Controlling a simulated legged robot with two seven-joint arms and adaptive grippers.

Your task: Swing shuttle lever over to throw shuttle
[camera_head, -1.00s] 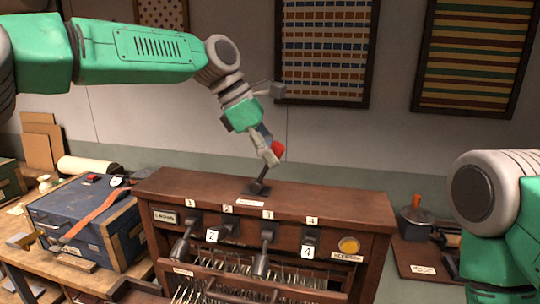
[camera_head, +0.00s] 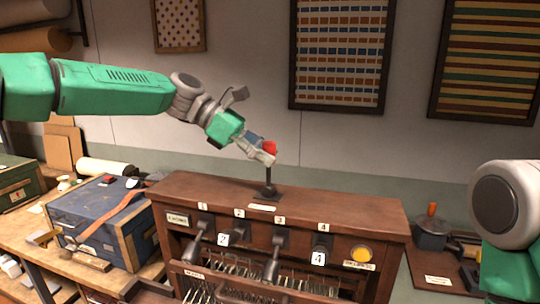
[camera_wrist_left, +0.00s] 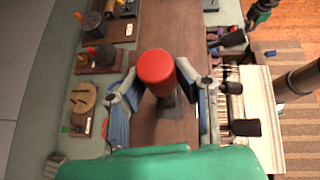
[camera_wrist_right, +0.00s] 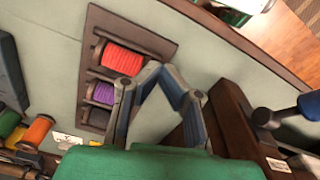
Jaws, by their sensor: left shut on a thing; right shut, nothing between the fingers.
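The shuttle lever (camera_head: 268,176) stands on top of the dark wooden loom frame (camera_head: 330,207), close to upright, with a red knob (camera_head: 269,147) at its upper end. My left gripper (camera_head: 264,156) reaches in from the left and is shut on the lever at the knob. In the left wrist view the red knob (camera_wrist_left: 156,68) sits between the two fingers and hides part of the shaft. My right gripper (camera_wrist_right: 153,66) is shut and empty, seen only in the right wrist view. The shuttle itself cannot be made out.
Several numbered levers line the loom front, with a yellow button (camera_head: 361,254) to their right. A blue case (camera_head: 103,222) stands left on the bench. A pot (camera_head: 432,230) stands at right. In the right wrist view, a rack holds red (camera_wrist_right: 122,58) and purple (camera_wrist_right: 103,94) spools.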

